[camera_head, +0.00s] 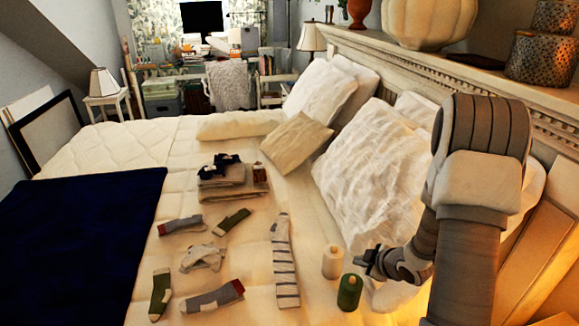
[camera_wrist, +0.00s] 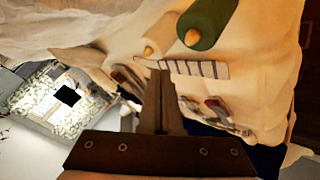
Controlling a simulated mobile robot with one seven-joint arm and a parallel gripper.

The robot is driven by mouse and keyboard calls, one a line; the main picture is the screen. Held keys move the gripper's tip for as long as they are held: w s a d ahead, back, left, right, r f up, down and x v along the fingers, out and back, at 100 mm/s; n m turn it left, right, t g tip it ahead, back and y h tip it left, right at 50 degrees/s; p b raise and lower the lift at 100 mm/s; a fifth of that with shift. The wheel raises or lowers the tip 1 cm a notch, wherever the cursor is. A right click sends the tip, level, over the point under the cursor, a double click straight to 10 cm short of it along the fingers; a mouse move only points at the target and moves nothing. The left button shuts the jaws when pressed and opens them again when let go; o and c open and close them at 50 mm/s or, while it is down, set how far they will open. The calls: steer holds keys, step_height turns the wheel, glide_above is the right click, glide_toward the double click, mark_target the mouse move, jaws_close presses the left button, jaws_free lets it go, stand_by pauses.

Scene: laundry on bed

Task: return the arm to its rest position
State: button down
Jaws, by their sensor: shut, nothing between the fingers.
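My arm (camera_head: 470,220) rises at the right of the head view, folded at a grey and white elbow. My gripper (camera_head: 364,258) points left, just above or beside two spools on the bed. In the wrist view the fingers of my gripper (camera_wrist: 159,78) are together with nothing between them. The green spool (camera_head: 349,292) and the cream spool (camera_head: 332,262) stand close to the gripper. In the wrist view the green spool (camera_wrist: 208,20) and the cream spool (camera_wrist: 160,35) are at the top. I cannot tell the exact gap to them.
White pillows (camera_head: 370,170) and the carved headboard shelf (camera_head: 440,75) lie close to my arm. A striped sock (camera_head: 284,262), several other socks and a folded stack (camera_head: 228,182) lie on the bed. A dark blue blanket (camera_head: 75,245) covers the left side.

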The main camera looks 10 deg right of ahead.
steer(key=s+a+r+m+g+h, duration=0.1)
steer(key=s+r+m+h, duration=0.15)
steer(key=r, duration=0.75)
steer(key=s+a+r+m+h, duration=0.15)
steer(key=r+m, duration=0.25)
steer(key=r, duration=0.7)
steer(key=s+a+r+m+g+y, duration=0.1)
steer(key=s+a+r+m, duration=0.1)
steer(key=s+a, duration=0.4)
steer(key=s+a+r+m+g+y, duration=0.1)
steer(key=s+a+r+m, duration=0.2)
steer(key=s, duration=1)
steer(key=a+r, duration=0.2)
steer(key=a, duration=0.1)
steer(key=shift+s+a+r, duration=0.15)
steer(key=shift+s, duration=0.25)
steer(key=shift+a, duration=0.2)
